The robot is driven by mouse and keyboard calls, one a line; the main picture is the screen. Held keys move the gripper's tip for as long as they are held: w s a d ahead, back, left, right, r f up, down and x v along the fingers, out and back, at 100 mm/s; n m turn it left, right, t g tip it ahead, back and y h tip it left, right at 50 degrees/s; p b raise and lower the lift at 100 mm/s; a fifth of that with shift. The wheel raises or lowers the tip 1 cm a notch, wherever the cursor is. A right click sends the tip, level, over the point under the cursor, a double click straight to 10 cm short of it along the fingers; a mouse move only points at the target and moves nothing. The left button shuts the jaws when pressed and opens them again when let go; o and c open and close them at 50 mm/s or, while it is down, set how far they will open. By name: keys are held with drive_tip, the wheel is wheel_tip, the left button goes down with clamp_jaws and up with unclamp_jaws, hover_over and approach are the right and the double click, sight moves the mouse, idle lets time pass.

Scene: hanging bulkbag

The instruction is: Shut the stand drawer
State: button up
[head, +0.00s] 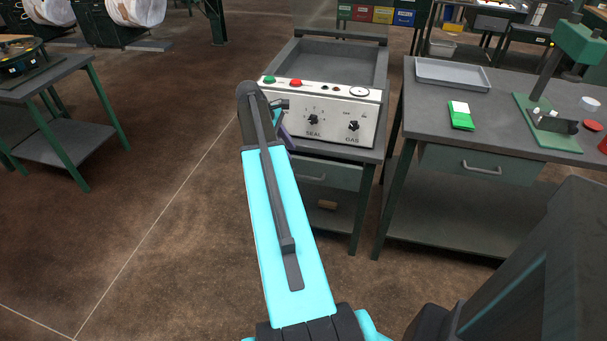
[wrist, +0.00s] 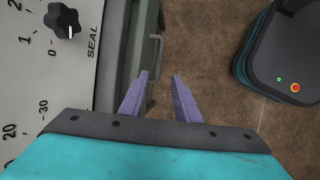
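The stand drawer (head: 330,173) has a grey-green front under the sealing machine in the head view. My arm hides its left part. In the wrist view the drawer front (wrist: 143,45) runs along the edge of the stand, with a thin bar handle (wrist: 156,47). I cannot tell how far the drawer stands out. My gripper (wrist: 160,75) has two purple fingers spread apart with nothing between them. In the wrist picture the handle shows just beyond the fingertips, nearer the left one. In the head view the gripper is mostly hidden behind my arm.
The sealing machine (head: 325,112) with knobs and buttons sits on the stand.

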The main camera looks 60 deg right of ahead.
sight(304, 178)
drive_tip(key=shift+f, duration=0.15)
drive_tip(key=shift+p+x, duration=0.3)
drive_tip(key=shift+x, duration=6.5)
clamp_jaws()
